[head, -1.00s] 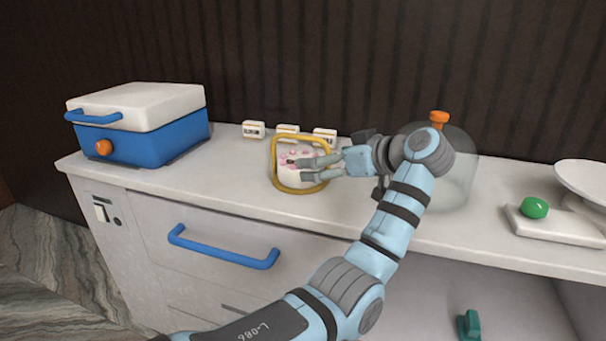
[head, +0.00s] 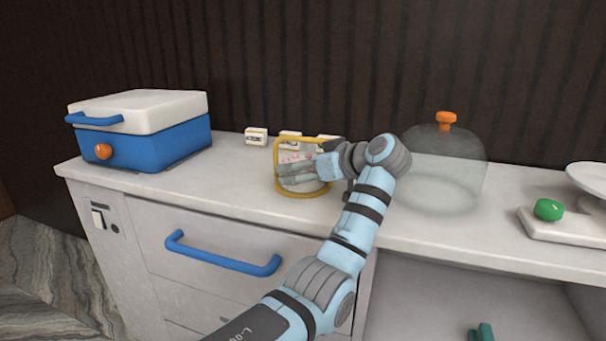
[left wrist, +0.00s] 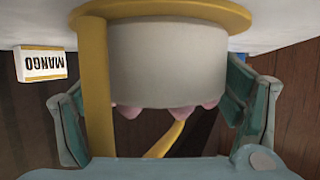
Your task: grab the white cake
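The white cake (head: 289,157), with pink dots on top, stands on a yellow-rimmed stand (head: 300,193) with a tall yellow handle loop, on the counter. In the left wrist view the picture is upside down: the white cake (left wrist: 180,62) fills the middle under the yellow rim (left wrist: 190,14), with its pink dots toward my palm. My left gripper (head: 300,172) reaches in from the right. The handle runs between the left finger and the cake. My right gripper is not in view.
Small label blocks stand behind the stand, one reading MANGO (left wrist: 42,64). A glass dome (head: 440,175) with an orange knob stands to the right, close to my arm. A blue and white box (head: 145,135) is at left. A scale with a green piece (head: 548,209) is at far right.

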